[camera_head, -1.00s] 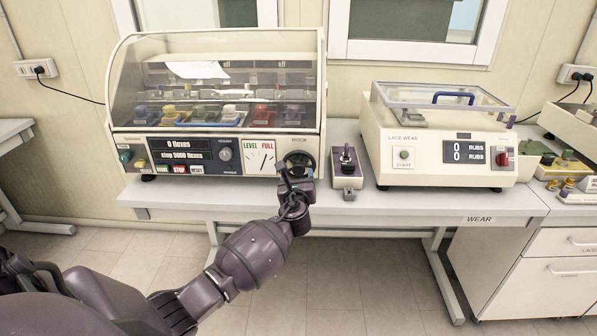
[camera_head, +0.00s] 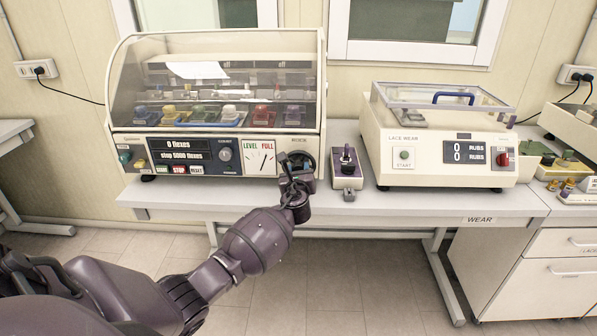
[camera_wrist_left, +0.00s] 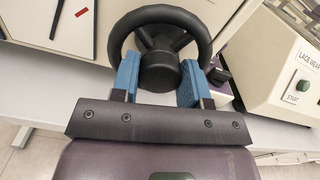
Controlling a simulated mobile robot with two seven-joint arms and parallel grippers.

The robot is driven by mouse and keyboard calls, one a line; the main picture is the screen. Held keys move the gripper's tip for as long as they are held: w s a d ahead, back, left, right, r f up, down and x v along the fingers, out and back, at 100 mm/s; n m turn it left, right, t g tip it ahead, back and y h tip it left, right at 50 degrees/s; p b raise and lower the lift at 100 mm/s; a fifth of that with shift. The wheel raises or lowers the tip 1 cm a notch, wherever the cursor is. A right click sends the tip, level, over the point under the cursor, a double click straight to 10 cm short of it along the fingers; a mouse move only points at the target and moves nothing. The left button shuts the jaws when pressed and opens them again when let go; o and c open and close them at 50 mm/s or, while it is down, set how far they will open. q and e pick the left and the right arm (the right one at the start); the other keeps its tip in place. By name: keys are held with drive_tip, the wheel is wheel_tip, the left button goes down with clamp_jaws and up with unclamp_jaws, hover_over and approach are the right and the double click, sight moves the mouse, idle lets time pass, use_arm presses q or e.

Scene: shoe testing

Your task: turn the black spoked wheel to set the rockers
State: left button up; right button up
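The black spoked wheel (camera_head: 301,161) is on the front right of the cream flexing machine (camera_head: 240,189). It is partly hidden by my left gripper (camera_head: 286,167) in the head view. In the left wrist view the wheel's rim (camera_wrist_left: 160,15) and spokes face me, and its round hub (camera_wrist_left: 160,73) stands between my blue fingertips. The fingers are apart, one at each side of the hub; firm contact is not clear. The gauge (camera_head: 260,158) marked LEVEL and FULL is left of the wheel. Coloured shoes (camera_head: 228,113) sit in a row under the clear hood. My right gripper is not in view.
The lace wear machine (camera_head: 440,150) is further right on the grey bench (camera_head: 240,205). The display (camera_head: 180,143) reads 0 flexes.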

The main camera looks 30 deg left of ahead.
use_arm(q)
drive_tip(key=shift+c, duration=0.6)
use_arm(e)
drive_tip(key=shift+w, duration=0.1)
use_arm(q)
drive_tip(key=shift+f+n, duration=0.1)
drive_tip(key=shift+n, duration=0.3)
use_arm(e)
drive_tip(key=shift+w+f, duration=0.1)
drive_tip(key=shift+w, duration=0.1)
use_arm(q)
drive_tip(key=shift+n+b, duration=0.85)
drive_tip(key=shift+n, duration=0.55)
drive_tip(key=n+b, duration=0.2)
drive_tip(key=n, duration=0.3)
drive_tip(key=shift+n, duration=0.3)
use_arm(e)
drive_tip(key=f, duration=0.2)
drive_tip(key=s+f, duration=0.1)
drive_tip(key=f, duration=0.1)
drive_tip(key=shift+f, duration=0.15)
use_arm(q)
drive_tip(key=shift+n, duration=0.3)
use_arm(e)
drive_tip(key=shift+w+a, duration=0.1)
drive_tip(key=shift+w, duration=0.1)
